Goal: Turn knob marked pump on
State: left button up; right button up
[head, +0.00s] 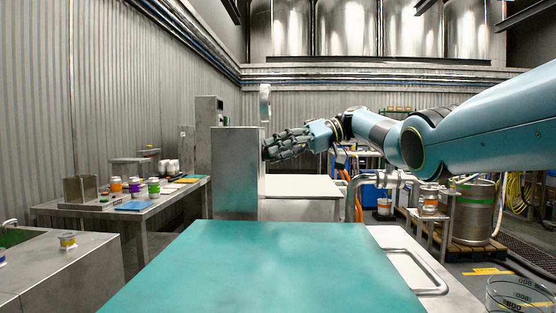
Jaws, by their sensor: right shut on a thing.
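My right arm reaches in from the right, and its gripper (270,147) is at the right side of a grey metal cabinet (234,174). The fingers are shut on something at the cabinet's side. The knob marked pump is not clearly visible; the fingers cover the spot where they meet the cabinet, so I cannot read any marking or see the knob's position. My left gripper is not in view.
A teal-topped surface (262,270) fills the near middle. A table (165,200) with several cans stands at the left. A white-topped bench (300,187) is behind the gripper. Kegs (480,209) and a clear bucket (520,296) are at the right.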

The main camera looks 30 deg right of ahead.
jog(key=shift+m, duration=0.3)
jog(key=o, duration=1.1)
jog(key=shift+d, duration=0.1)
jog(key=shift+o, duration=0.2)
